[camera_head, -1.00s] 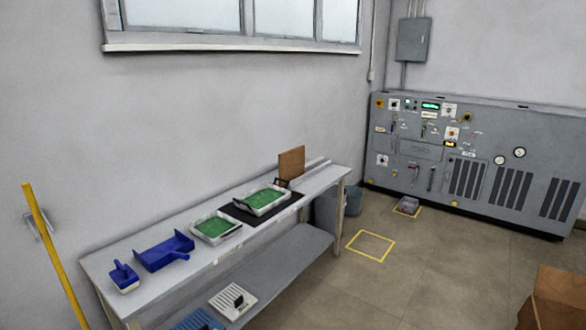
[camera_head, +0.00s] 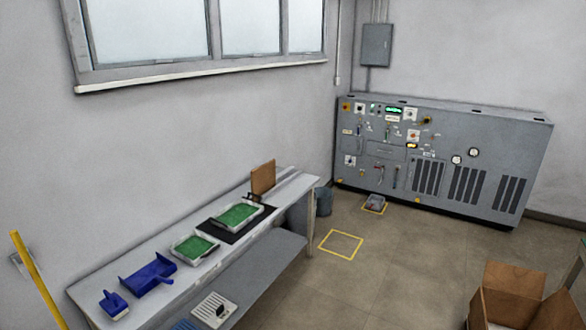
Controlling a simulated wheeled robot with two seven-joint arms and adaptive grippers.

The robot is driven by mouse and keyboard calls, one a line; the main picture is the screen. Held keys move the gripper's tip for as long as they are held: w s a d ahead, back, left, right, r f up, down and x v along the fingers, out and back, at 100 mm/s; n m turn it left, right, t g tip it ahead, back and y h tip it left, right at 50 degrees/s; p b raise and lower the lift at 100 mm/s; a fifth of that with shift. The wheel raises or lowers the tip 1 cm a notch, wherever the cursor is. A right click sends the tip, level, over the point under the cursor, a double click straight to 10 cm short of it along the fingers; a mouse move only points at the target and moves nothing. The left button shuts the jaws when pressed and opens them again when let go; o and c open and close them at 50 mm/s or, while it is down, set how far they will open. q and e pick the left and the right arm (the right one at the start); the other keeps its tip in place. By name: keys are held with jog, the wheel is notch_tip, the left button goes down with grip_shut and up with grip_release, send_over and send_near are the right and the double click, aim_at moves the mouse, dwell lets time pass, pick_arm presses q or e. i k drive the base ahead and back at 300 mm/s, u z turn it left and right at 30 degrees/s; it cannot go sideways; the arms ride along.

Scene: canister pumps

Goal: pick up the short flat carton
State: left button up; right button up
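An open brown cardboard box (camera_head: 488,310) with raised flaps stands at the lower right, cut off by the bottom edge of the head view. I cannot tell whether it is the short flat carton; no carton plainly short and flat shows. A thin brown upright panel (camera_head: 262,177) stands at the far end of the bench; what it is I cannot tell. Neither of my grippers is in view.
A long bench (camera_head: 95,288) along the left wall holds two green-filled trays (camera_head: 237,215), a blue dustpan (camera_head: 148,277) and a brush (camera_head: 114,304). A grey control cabinet (camera_head: 440,150) stands at the back. Open floor with a yellow square (camera_head: 341,244) lies between.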

aim_at(262, 178)
jog(key=z, duration=0.45)
jog(key=i, duration=3.25)
jog(key=u, duration=1.55)
jog(key=i, duration=1)
jog(key=u, duration=0.7)
